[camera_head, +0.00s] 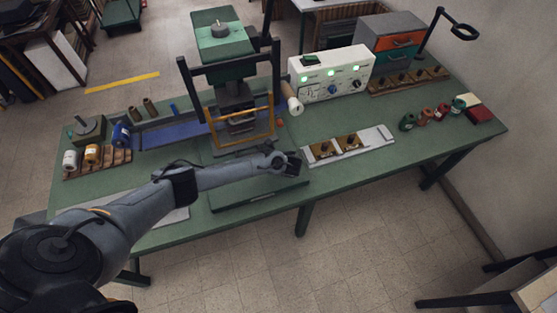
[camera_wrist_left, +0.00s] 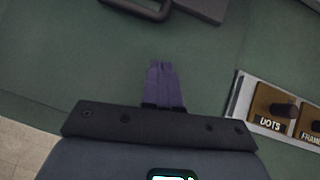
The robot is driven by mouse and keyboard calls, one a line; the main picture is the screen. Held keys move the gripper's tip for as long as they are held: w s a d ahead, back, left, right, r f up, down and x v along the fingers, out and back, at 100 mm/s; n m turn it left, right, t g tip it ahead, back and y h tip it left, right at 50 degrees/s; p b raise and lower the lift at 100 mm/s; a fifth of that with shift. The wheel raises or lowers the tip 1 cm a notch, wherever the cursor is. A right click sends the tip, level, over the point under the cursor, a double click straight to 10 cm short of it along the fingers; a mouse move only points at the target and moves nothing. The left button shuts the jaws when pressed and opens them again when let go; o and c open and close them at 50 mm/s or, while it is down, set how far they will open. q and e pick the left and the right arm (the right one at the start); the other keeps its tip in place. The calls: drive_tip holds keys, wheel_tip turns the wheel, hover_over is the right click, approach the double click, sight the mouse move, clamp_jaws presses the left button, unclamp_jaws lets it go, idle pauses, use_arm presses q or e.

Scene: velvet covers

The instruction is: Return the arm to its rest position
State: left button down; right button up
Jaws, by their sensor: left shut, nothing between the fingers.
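My left arm comes in from the left in the head view and reaches across the front of the green table (camera_head: 400,165). My left gripper (camera_head: 294,164) is over the front middle of the table, in front of the press (camera_head: 226,50). In the left wrist view the two purple fingers of the left gripper (camera_wrist_left: 162,80) lie side by side, shut, with nothing between them. Bare green tabletop shows beyond the fingertips. My right gripper is in neither view.
A grey plate with brown labelled blocks (camera_head: 372,134) lies just right of the gripper. The press's yellow guard (camera_head: 240,145) stands behind it. A white control box (camera_head: 331,73) is farther back. Spools (camera_head: 92,155) stand at the left. The tabletop's front right is clear.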

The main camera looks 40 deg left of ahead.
use_arm(q)
drive_tip(key=v, duration=0.6)
drive_tip(key=s+d+f+g+h+p, duration=0.1)
drive_tip(key=s+d+f+p, duration=0.2)
drive_tip(key=s, duration=0.4)
drive_tip(key=s+d+f+g+p, duration=0.1)
drive_tip(key=s+d+f, duration=0.1)
drive_tip(key=s+f, duration=0.3)
drive_tip(key=s+d+r+n+g+h+p, duration=0.1)
drive_tip(key=s+d+r+n+h+p, duration=0.2)
drive_tip(key=s+d, duration=1.05)
drive_tip(key=s+d+r+n+h+p, duration=0.1)
drive_tip(key=s+r+n+h+p, duration=0.15)
drive_tip(key=r, duration=0.45)
drive_tip(key=s+d+r+n+h+p, duration=0.1)
drive_tip(key=s+r+n+p, duration=0.1)
drive_tip(key=s+r+n, duration=0.3)
drive_tip(key=w+a+r+n+t, duration=0.2)
drive_tip(key=w+r+n, duration=0.1)
drive_tip(key=r, duration=0.4)
drive_tip(key=w+a+r+n+t, duration=0.2)
drive_tip(key=w+r+n, duration=0.1)
drive_tip(key=r+n, duration=0.3)
wheel_tip(320, 180, up, 2)
drive_tip(key=shift+a+r, duration=0.2)
drive_tip(key=shift+a, duration=0.05)
